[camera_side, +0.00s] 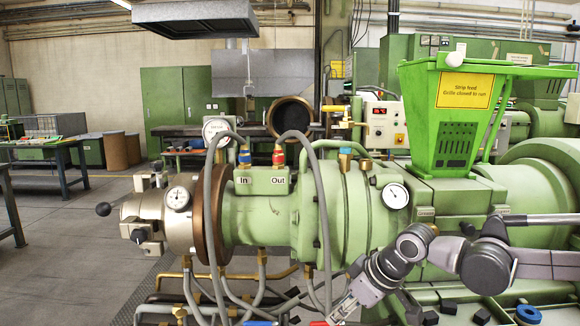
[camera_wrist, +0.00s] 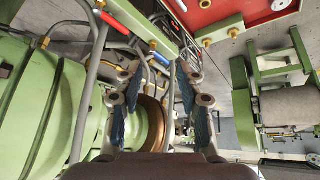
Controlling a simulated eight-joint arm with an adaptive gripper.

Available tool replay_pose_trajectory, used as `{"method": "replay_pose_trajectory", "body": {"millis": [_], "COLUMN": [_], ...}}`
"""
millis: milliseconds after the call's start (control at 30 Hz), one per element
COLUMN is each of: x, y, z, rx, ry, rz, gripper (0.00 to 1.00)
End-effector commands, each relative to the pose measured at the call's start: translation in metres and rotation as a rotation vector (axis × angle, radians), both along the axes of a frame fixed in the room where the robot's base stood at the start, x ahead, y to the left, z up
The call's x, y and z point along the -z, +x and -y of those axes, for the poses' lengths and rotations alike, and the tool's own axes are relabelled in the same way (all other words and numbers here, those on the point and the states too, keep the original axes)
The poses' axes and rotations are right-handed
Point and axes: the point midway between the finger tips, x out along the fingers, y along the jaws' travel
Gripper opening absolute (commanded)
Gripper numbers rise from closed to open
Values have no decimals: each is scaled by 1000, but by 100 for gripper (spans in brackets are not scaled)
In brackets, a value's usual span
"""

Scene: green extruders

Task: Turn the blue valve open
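The blue valve handle (camera_side: 258,323) shows at the bottom edge of the side view, mostly cut off, on the pipework under the green extruder (camera_side: 262,222). In the wrist view the blue handle (camera_wrist: 161,58) lies beyond my fingertips, between them in the picture, with brass fittings and pipes near it. My gripper (camera_side: 338,314) is low in front of the extruder, right of the blue handle, pointing down and left. In the wrist view my gripper (camera_wrist: 158,72) has its fingers spread with nothing between them. I cannot tell the exact distance to the handle.
A red valve handle (camera_side: 318,323) sits near my gripper, right of the blue one; it also shows in the wrist view (camera_wrist: 112,22). Grey hoses (camera_side: 213,205) and brass pipes (camera_side: 180,275) run around the handles. A blue ring (camera_side: 528,314) lies at lower right.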

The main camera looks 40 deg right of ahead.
Motion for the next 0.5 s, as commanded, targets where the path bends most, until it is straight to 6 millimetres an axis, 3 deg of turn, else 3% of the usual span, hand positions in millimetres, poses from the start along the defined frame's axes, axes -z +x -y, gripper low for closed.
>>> {"method": "replay_pose_trajectory", "body": {"millis": [233,500], "x": [-18,-14], "y": [59,125], "z": [-6,-14], "rx": [-143,-298], "ry": [-101,-200], "rz": [-107,-221], "gripper": [38,38]}}
